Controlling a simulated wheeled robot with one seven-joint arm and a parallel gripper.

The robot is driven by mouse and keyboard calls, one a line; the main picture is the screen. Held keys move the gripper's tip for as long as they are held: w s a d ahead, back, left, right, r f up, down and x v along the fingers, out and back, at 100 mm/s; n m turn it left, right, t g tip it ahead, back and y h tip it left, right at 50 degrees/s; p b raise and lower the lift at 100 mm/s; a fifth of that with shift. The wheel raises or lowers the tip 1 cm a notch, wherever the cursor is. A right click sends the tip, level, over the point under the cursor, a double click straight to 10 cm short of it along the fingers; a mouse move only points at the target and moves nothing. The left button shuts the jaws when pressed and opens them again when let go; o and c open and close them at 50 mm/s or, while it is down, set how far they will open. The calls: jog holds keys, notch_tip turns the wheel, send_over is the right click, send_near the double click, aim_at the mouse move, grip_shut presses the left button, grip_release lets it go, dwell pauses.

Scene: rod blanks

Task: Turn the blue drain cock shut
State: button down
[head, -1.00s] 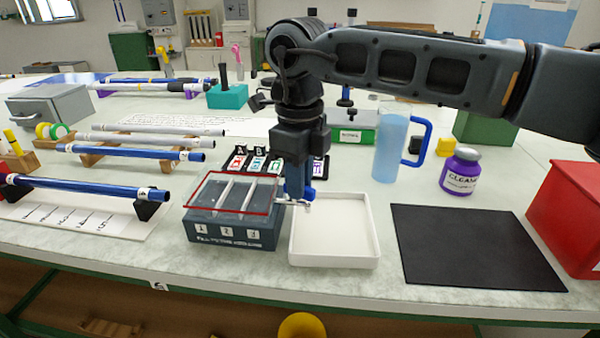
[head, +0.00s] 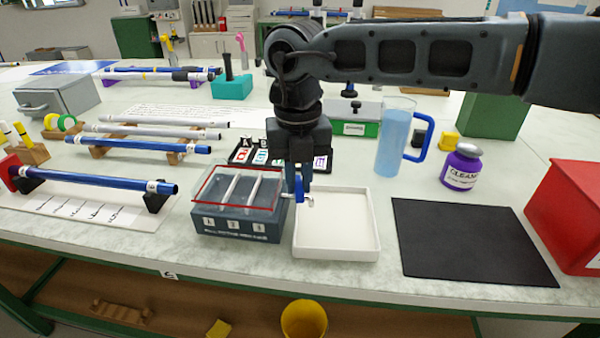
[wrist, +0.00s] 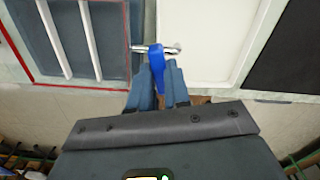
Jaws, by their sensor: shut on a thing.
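The blue drain cock (head: 299,191) sits on a short metal spout at the right side of the dark grey tank (head: 240,228). In the wrist view the blue handle (wrist: 156,66) points from the spout (wrist: 172,48) towards my gripper and lies across the spout's line. My gripper (head: 298,184) points down over the tank's right edge. In the wrist view its two blue-grey fingers (wrist: 160,78) are shut on the handle's end. The fingers partly hide the handle. The tank has a red-rimmed clear top with white dividers and number labels on its front.
A white tray (head: 376,238) stands just right of the tank, under the spout. Rods on stands (head: 95,182) fill the left.

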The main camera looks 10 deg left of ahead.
jog(key=shift+a+m, duration=0.15)
jog(key=shift+m, duration=1.35)
jog(key=shift+p, duration=0.3)
jog(key=c, duration=1.1)
grip_release()
jog(key=shift+r, duration=3.9)
